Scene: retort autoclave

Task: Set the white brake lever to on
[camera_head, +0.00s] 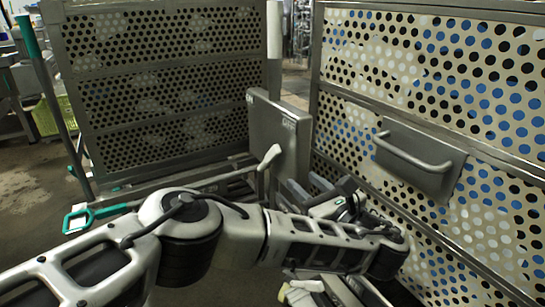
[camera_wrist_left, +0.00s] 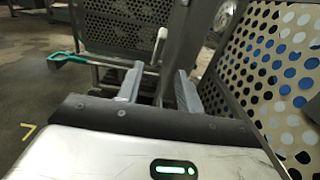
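The white brake lever (camera_head: 270,157) stands tilted in front of the lower part of a grey metal plate (camera_head: 282,140). Small lettering on the plate seems to read ON at its left top corner and OFF further right. In the left wrist view the lever's white handle (camera_wrist_left: 160,36) shows beyond my fingertips, roughly between them. My left gripper (camera_head: 305,188) is open and empty, just right of and below the lever, apart from it. Its two fingers (camera_wrist_left: 158,85) are spread in the wrist view. The lower lever is partly hidden. My right gripper cannot be made out.
A perforated metal crate (camera_head: 170,80) stands behind on the left, and a larger perforated panel (camera_head: 430,90) with a bar handle (camera_head: 412,160) stands close on the right. A teal-ended handle (camera_head: 75,218) sticks out at left. Bare floor (camera_head: 25,190) lies at far left.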

